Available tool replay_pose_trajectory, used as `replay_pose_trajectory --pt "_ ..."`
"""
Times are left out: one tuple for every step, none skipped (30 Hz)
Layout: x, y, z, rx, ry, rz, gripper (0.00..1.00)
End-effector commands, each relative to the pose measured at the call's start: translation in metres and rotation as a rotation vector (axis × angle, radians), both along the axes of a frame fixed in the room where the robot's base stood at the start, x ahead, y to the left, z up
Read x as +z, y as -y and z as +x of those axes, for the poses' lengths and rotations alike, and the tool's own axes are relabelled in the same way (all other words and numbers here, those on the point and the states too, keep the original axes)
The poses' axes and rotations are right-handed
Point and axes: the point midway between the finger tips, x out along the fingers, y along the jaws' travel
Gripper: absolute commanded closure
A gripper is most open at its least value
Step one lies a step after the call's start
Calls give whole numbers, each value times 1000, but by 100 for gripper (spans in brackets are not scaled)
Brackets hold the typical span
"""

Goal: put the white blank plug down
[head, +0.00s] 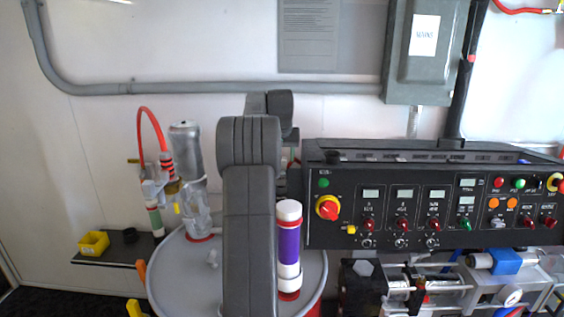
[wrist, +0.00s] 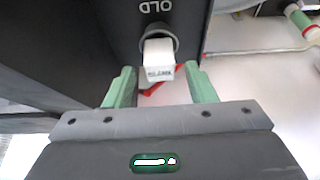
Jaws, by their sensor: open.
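The white blank plug (wrist: 160,60) shows in the wrist view, seated in or on a dark round holder (wrist: 173,40) on a dark surface marked "OLD". Small print shows on its near face. My gripper (wrist: 162,85) has green fingers, one on each side of the plug, with a visible gap on both sides. The jaws are open and hold nothing. How deep the plug sits in the holder cannot be seen. In the head view my arm hides the gripper, and I cannot make out the plug.
A grey drum (head: 170,275) carries a purple and white cylinder (head: 289,248) right of my arm. A black control panel (head: 430,205) stands at the right. A yellow bin (head: 93,243) sits on a low shelf at the left. A red-edged thing (wrist: 165,78) lies below the plug.

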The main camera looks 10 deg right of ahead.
Motion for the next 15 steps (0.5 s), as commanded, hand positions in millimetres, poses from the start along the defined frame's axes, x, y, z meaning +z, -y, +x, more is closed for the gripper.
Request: replay_pose_trajectory --pt "10 -1 -4 0 5 -1 50" --pt "16 -1 -6 0 6 0 50" --pt "24 -2 -10 0 5 0 50" --pt "31 -3 -12 0 6 0 50" --pt "37 -3 -15 0 5 0 50" --pt "45 -4 -18 0 6 0 50" --pt "51 -4 -21 0 4 0 50" --pt "56 -5 -23 0 4 0 50" --pt "63 -5 -26 0 4 -1 50" --pt "68 -6 -27 0 5 0 50" --pt "72 -6 -29 0 4 -1 50" --pt "77 -6 -31 0 2 0 50" --pt "80 -7 -32 0 3 -1 50" --pt "83 -7 -33 0 2 0 50" --pt "85 -7 -35 0 1 0 50"
